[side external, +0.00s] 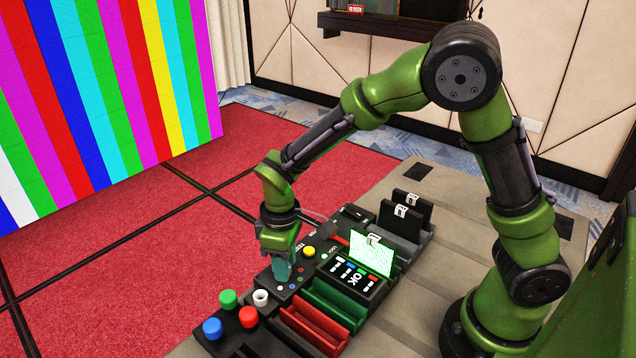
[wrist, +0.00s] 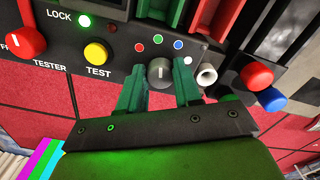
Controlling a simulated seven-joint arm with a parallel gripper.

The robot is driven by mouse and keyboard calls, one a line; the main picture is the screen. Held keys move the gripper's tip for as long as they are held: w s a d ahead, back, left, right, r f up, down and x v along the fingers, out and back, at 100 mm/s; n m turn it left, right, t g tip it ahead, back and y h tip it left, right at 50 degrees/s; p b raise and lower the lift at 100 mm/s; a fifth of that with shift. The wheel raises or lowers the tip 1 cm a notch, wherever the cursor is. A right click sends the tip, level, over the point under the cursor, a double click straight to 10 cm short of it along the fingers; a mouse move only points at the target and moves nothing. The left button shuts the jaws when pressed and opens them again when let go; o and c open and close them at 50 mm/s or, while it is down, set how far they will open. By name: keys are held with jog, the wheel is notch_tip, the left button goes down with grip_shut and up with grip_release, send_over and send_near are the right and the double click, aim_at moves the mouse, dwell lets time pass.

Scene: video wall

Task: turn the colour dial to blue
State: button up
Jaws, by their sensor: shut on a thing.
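The colour dial (wrist: 159,73) is a small dark grey knob with a pale pointer line on the black panel. It sits between the two green fingers of my gripper (wrist: 160,78) in the wrist view, and the gripper is shut on it. Coloured dots arc around the dial: red (wrist: 138,47), green (wrist: 157,39) and blue (wrist: 178,43), with a pale one by the right finger. The pointer line looks roughly upright, towards the green dot. In the side view my gripper (side external: 282,268) points down onto the panel and hides the dial.
A yellow test button (wrist: 96,53) and a red knob (wrist: 24,43) lie left of the dial in the wrist view. A striped video wall (side external: 110,95) stands behind.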

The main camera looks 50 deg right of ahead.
jog(key=m, duration=0.6)
jog(key=shift+m, duration=0.3)
dwell(0.4)
jog(key=o, duration=1)
jog(key=shift+o, duration=0.2)
notch_tip(320, 180, up, 17)
